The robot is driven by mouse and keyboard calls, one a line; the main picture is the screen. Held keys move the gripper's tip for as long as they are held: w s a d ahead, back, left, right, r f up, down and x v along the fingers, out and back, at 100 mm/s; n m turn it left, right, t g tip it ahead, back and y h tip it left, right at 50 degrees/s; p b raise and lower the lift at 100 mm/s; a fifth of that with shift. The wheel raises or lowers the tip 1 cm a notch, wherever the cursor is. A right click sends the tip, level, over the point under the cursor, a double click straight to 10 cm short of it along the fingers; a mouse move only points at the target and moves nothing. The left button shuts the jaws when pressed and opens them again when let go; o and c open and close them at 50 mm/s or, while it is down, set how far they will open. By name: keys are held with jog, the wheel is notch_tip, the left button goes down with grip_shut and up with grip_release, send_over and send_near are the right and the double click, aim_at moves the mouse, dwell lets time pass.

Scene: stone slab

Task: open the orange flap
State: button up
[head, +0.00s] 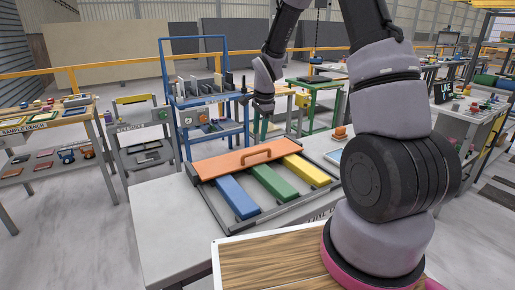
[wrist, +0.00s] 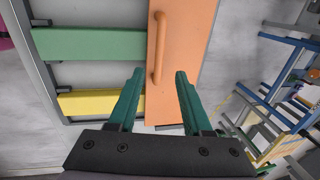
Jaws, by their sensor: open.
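The orange flap (head: 218,164) lies across the back part of a grey frame on the slab and looks shut. It also fills the upper middle of the wrist view (wrist: 192,50). Its orange bar handle (head: 256,157) shows in the wrist view (wrist: 158,45) too, running up the picture along one side of the flap. My gripper (head: 263,108) is above and behind the flap in the head view. In the wrist view its green fingers (wrist: 157,78) are spread, with the handle's lower end between them in the picture. I see no contact with the handle.
Blue (head: 237,198), green (head: 273,185) and yellow (head: 306,170) bars lie in the frame in front of the flap. A blue rack (head: 205,125) stands behind the slab. The slab's left part (head: 165,215) is clear.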

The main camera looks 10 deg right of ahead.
aim_at(258, 151)
jog(key=f, duration=0.2)
jog(key=w+f, duration=0.1)
jog(key=f, duration=0.4)
jog(key=shift+w+a+f, duration=0.15)
jog(key=shift+a+f, duration=0.05)
jog(key=shift+f, duration=0.05)
grip_shut()
dwell(1.1)
